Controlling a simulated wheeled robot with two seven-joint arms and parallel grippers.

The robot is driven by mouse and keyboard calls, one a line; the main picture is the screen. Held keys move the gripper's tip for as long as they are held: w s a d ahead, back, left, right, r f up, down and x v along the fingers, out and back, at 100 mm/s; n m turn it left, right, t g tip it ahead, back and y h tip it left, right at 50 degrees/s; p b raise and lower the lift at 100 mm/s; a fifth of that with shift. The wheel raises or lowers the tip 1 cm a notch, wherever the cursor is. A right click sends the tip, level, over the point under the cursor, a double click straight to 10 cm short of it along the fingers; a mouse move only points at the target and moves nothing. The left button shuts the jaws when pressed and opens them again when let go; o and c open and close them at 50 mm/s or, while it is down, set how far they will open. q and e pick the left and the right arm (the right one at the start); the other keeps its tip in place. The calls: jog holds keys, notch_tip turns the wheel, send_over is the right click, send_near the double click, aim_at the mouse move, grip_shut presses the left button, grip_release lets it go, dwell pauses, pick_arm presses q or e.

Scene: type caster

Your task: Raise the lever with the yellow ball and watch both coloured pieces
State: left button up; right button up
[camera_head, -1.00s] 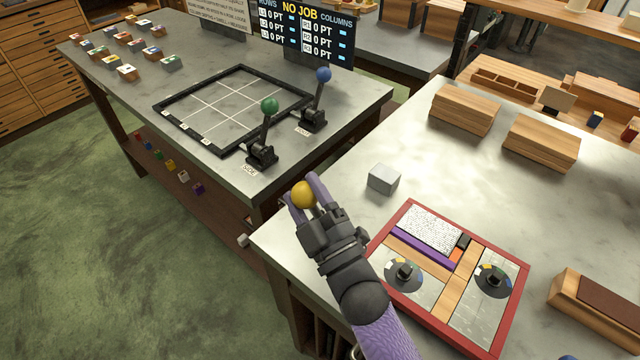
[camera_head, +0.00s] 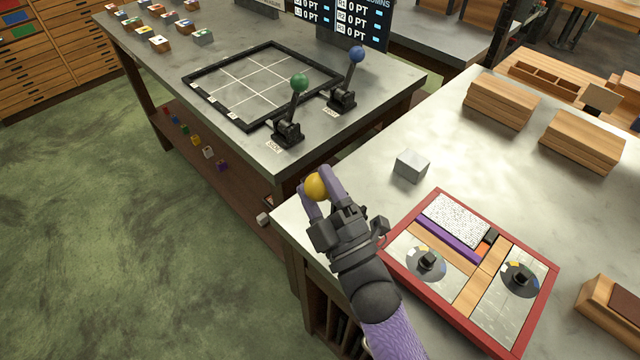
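My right gripper (camera_head: 322,187) is at the near left edge of the right-hand table, with its purple fingers on both sides of the yellow ball (camera_head: 315,187). The fingers appear closed on the ball. The lever's shaft below the ball is hidden by the gripper. A red-framed board (camera_head: 403,222) lies on the table to the right of the gripper. It carries a purple strip (camera_head: 450,240), a small orange piece (camera_head: 483,249) and two round dials with dark knobs, the left dial (camera_head: 428,261) and the right dial (camera_head: 520,279). My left gripper is out of view.
A grey block (camera_head: 411,166) stands beyond the board. Wooden blocks (camera_head: 500,100) are at the back right. On the other table are a black-framed grid (camera_head: 262,85), a green-ball lever (camera_head: 299,84) and a blue-ball lever (camera_head: 356,55). A gap separates the tables.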

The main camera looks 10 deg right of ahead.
jog(key=o, duration=0.4)
jog(key=shift+c, duration=0.2)
jog(key=s+d, duration=0.3)
jog(key=s, duration=0.3)
jog(key=s+d+f, duration=0.1)
jog(key=s+d, duration=0.2)
jog(key=s, duration=0.4)
jog(key=shift+s+p, duration=0.3)
jog(key=shift+p, duration=0.1)
jog(key=shift+a+f, duration=0.1)
jog(key=shift+f, duration=0.05)
